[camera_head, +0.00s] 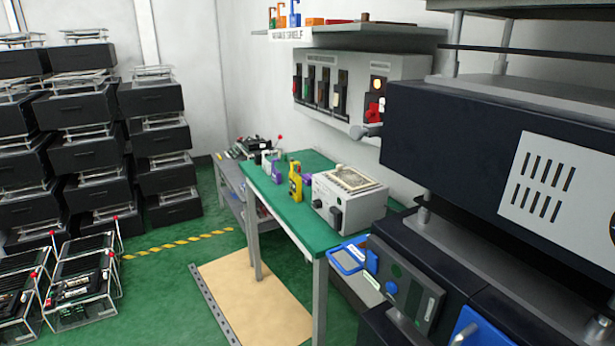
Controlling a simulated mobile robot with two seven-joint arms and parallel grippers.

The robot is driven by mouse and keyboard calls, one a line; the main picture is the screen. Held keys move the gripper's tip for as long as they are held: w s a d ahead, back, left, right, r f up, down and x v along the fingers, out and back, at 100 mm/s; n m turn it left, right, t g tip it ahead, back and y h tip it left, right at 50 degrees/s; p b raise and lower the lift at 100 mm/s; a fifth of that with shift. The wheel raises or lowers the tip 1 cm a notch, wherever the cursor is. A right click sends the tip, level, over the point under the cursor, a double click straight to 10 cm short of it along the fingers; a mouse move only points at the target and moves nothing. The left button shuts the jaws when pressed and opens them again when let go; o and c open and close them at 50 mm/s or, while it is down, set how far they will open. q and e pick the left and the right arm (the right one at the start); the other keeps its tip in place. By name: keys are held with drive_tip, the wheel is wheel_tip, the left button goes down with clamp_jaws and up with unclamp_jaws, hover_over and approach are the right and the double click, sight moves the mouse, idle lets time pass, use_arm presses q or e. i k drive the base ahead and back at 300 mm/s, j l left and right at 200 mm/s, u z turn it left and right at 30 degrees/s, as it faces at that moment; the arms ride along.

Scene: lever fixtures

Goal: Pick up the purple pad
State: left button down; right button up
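Two small purple shapes show on the green-topped table (312,228) in the middle of the view. One purple piece (306,178) lies just right of a yellow device (295,182). Neither of my grippers is in view, and nothing is seen touching the purple pieces.
A grey box instrument (347,205) stands on the table's right side. Dark stacked equipment (450,140) fills the near right. Black drawer units (90,150) stand at left. A tan mat (240,300) lies before the table; green floor (170,285) is open left of it.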

sight(306, 178)
drive_tip(key=i+j+z, duration=0.2)
drive_tip(key=i+j, duration=0.9)
drive_tip(key=i+j+z, duration=0.15)
drive_tip(key=i+j, duration=1.1)
